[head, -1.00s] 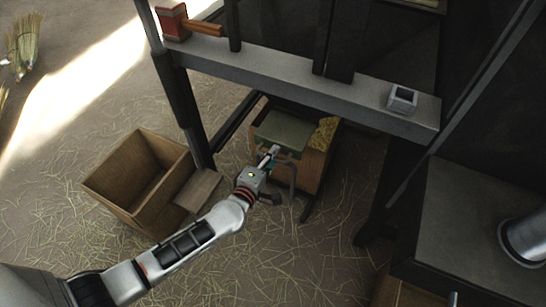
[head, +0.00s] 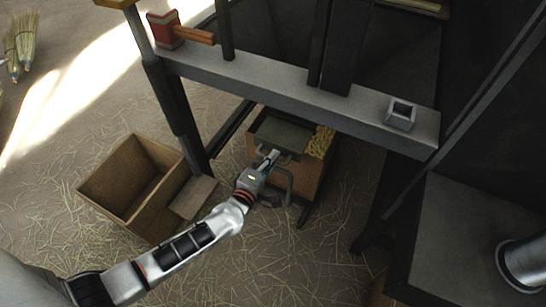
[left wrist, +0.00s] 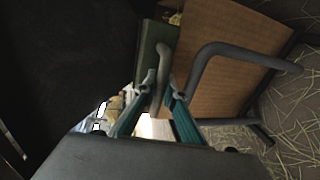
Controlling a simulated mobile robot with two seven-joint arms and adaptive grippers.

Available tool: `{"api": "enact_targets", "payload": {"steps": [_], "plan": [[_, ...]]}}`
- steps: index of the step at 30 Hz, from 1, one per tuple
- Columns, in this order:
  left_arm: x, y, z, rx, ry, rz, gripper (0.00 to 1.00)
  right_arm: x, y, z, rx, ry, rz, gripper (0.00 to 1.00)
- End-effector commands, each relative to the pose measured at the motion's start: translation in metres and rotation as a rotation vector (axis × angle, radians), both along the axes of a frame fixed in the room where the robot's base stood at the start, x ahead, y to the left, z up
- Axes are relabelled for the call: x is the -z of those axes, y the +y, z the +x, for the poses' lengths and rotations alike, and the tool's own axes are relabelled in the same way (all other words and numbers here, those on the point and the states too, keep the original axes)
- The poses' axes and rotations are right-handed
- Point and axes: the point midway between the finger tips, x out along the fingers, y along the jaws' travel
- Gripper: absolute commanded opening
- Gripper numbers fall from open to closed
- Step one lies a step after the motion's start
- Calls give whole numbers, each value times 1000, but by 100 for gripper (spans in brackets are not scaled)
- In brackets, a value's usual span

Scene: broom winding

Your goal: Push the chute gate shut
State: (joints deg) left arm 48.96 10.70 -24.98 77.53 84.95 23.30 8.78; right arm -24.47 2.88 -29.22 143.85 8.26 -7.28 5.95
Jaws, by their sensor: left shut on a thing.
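The chute gate (head: 282,131) is a dark green plate over the top of a wooden chute box (head: 308,176), under the grey beam. Yellow straw (head: 321,142) shows uncovered to the right of the gate. My left gripper (head: 272,157) is at the gate's near edge, shut on its grey handle. In the left wrist view the handle (left wrist: 163,62) runs between the fingertips (left wrist: 164,90), and the green gate (left wrist: 152,48) stands beside the wooden box face (left wrist: 222,40). My right gripper is not in view.
A grey beam (head: 290,82) with a red-headed mallet (head: 165,29) and a small square metal socket (head: 401,114) crosses above the box. An open wooden crate (head: 125,190) stands left of my arm. A dark bench (head: 470,215) stands at right. Straw litters the floor.

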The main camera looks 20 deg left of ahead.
Motion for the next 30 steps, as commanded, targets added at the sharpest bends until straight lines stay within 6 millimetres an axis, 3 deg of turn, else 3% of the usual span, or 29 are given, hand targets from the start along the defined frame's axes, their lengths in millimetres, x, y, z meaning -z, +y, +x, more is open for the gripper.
{"api": "enact_targets", "payload": {"steps": [1,2,3,17,30], "plan": [[-3,1,3,-1,-5,0,0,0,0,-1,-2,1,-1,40],[-3,1,3,-1,-6,0,17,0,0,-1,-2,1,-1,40],[-3,1,3,-1,-6,0,27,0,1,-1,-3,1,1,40],[-2,0,-6,0,-2,-2,27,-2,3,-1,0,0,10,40],[-19,3,-83,0,-2,-1,27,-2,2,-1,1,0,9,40]]}}
